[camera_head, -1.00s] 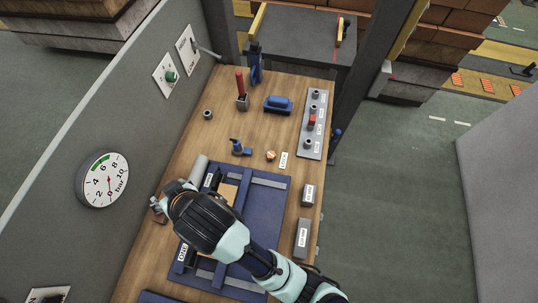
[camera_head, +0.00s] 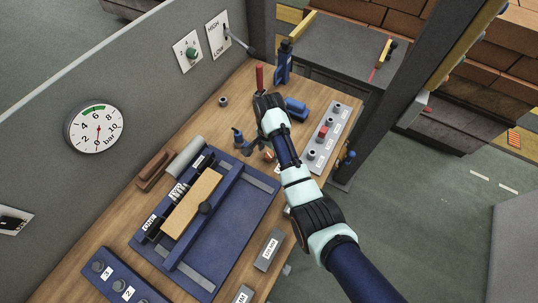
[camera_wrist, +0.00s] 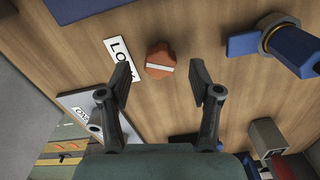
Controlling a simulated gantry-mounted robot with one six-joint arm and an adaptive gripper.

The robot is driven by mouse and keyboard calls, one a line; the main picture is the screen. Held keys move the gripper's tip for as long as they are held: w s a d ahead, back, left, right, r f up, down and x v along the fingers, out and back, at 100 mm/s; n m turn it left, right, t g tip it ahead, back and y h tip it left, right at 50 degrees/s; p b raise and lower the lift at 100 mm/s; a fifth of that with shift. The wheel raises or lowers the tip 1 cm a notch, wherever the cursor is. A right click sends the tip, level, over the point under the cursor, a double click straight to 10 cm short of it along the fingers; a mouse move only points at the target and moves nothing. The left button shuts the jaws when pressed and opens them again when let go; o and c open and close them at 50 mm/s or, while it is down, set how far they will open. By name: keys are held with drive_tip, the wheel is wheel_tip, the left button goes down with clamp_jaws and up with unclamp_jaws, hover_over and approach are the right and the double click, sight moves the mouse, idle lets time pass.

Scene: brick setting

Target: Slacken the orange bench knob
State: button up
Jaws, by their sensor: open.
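The orange knob (camera_wrist: 160,60) stands on the wooden bench with a pale stripe across its top, beside a white label (camera_wrist: 118,56) partly readable as "LOCK". In the head view the knob (camera_head: 268,156) is a small orange spot, partly hidden by my arm. My gripper (camera_wrist: 166,84) is open and empty in the wrist view. Its two fingers point at the knob, which shows between and just beyond the fingertips, apart from both. In the head view my gripper (camera_head: 258,143) is low over the bench and mostly hidden by my wrist.
A blue clamp (camera_head: 240,140) stands close left of the knob. A grey panel (camera_head: 341,123) with several knobs lies right of my arm. A blue fixture (camera_head: 246,212) with a wooden block (camera_head: 190,205) fills the near bench. A red-handled tool (camera_head: 259,78) stands behind.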

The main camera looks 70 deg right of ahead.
wheel_tip(320, 180, down, 2)
drive_tip(key=shift+f, duration=0.1)
drive_tip(key=c, duration=1.1)
drive_tip(key=shift+c, duration=0.2)
